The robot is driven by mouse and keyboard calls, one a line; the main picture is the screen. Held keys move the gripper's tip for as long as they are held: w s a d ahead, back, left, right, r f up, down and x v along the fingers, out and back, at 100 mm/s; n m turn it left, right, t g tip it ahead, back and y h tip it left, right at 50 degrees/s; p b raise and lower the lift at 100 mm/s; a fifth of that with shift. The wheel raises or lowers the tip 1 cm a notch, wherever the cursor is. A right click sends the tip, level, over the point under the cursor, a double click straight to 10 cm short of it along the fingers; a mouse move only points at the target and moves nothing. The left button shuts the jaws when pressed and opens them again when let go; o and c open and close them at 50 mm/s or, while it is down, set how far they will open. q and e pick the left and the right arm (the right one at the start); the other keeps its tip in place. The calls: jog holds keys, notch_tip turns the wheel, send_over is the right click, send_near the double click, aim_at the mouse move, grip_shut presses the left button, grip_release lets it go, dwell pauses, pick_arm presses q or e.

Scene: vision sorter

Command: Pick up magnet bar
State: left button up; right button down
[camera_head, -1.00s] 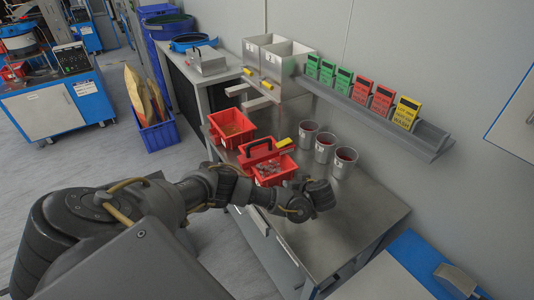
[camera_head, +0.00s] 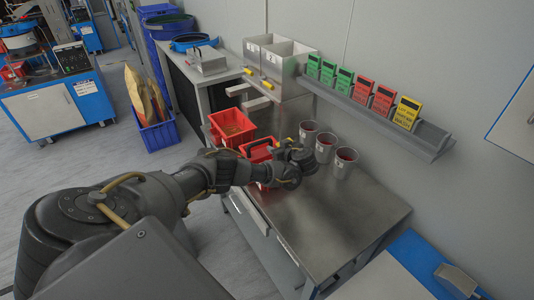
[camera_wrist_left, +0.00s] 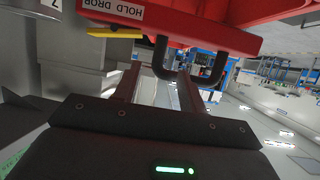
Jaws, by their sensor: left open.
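The magnet bar is a red bar with a black U-shaped handle; its red body shows at the top of the left wrist view (camera_wrist_left: 205,30), with a white "HOLD DROP" label and a yellow piece at one end. In the head view the bar (camera_head: 258,143) lies at the front red bin, mostly hidden by my left arm. My left gripper (camera_wrist_left: 160,90) is open and close to the handle. One handle leg appears between the fingers in the picture, the other beyond the right finger. I cannot tell whether they touch. In the head view my left gripper (camera_head: 300,152) hides its own fingertips.
Another red bin (camera_head: 232,128) stands behind on the steel table (camera_head: 335,225). Several metal cups, one of them near my gripper (camera_head: 344,163), stand along the wall side. Green, red and yellow cards (camera_head: 382,101) stand on a wall shelf. The table's front right is clear.

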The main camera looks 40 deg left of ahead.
aim_at(258, 156)
pick_arm(q)
jog(key=shift+f+p+x, duration=0.25)
jog(key=shift+p+x, duration=0.1)
jog(key=shift+x, duration=2.25)
jog(key=shift+d, duration=0.2)
jog(key=shift+c, duration=0.2)
grip_shut()
jog(key=shift+w+r, duration=0.1)
